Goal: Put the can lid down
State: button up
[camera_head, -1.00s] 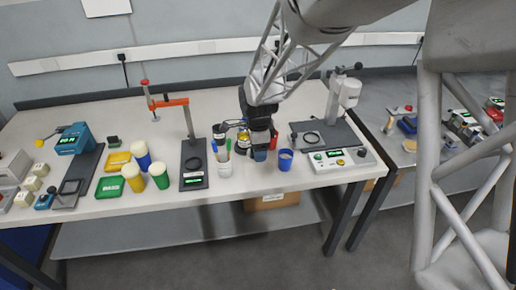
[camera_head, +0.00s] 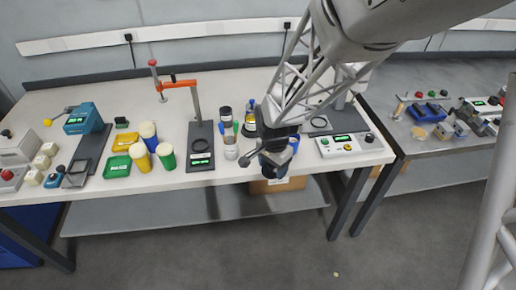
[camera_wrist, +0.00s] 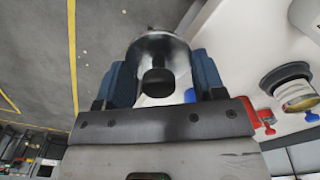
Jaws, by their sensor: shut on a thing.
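My gripper (camera_head: 274,170) hangs at the front edge of the long workbench, with the floor behind it in the head view. In the wrist view its two blue fingers (camera_wrist: 163,66) are shut on a round, shiny metal piece, which I take to be the can lid (camera_wrist: 157,48). The head view does not show the lid clearly; the gripper hides it. A short can with a dark top and a gold-silver band (camera_wrist: 298,92) stands to the right in the wrist view, apart from the fingers.
Yellow and green cups stand left. Grey floor lies in front.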

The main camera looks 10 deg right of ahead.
jog(key=shift+s+d+f+n, duration=0.1)
jog(key=shift+s+f+n, duration=0.15)
jog(key=shift+s+n, duration=0.25)
jog(key=shift+s+f+n, duration=0.2)
jog(key=shift+s+n, duration=0.1)
jog(key=shift+s, duration=0.3)
jog(key=shift+w, duration=0.15)
jog(key=w, duration=0.5)
jog(key=w+a+f, duration=0.1)
jog(key=w, duration=0.9)
jog(key=shift+w+a+f, duration=0.25)
jog(key=shift+w+a, duration=0.1)
jog(key=shift+f, duration=0.1)
jog(key=shift+f, duration=1.65)
jog(key=shift+f, duration=0.15)
jog(key=o, duration=0.9)
